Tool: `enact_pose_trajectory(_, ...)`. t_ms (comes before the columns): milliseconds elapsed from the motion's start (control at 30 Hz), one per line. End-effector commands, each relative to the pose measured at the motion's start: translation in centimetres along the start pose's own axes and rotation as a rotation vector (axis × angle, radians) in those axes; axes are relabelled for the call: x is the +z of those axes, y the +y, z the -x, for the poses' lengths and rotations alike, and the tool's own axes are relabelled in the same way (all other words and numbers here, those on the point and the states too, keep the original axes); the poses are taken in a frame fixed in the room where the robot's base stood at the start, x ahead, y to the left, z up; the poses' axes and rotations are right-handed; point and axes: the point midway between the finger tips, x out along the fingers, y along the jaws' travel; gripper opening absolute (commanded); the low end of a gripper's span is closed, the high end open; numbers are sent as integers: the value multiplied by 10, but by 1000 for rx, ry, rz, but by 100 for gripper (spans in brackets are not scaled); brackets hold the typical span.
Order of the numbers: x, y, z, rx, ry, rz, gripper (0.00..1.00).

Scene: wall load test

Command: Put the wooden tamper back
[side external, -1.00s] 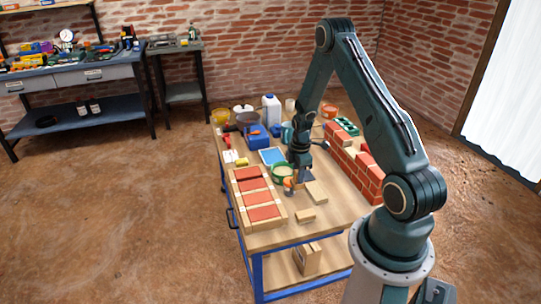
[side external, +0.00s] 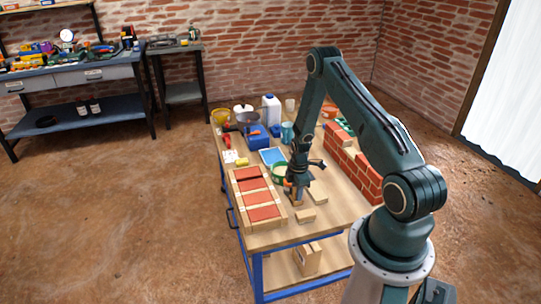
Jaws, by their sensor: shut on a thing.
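My gripper (side external: 296,187) is low over the front middle of the wooden workbench (side external: 272,236), between the brick-filled wooden frame and a small loose wooden block. Its jaws are shut on a small brown piece, seemingly the wooden tamper (side external: 294,201), mostly hidden by the fingers. The tamper's lower end is at or just above the bench top; I cannot tell if it touches. The wooden frame (side external: 281,217) with red bricks lies just left of my gripper.
Wooden blocks lie at right (side external: 317,197) and in front (side external: 305,216). A red brick wall (side external: 352,168) runs along the bench's right side. Containers crowd the back. Bare bench shows at front right.

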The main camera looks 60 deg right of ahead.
Motion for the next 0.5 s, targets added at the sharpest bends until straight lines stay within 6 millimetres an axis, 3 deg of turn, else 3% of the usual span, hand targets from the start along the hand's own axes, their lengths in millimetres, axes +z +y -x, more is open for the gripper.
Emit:
enact_pose_trajectory(200,0,0,-19,-1,0,0,7)
enact_pose_trajectory(500,0,0,-20,0,0,0,7)
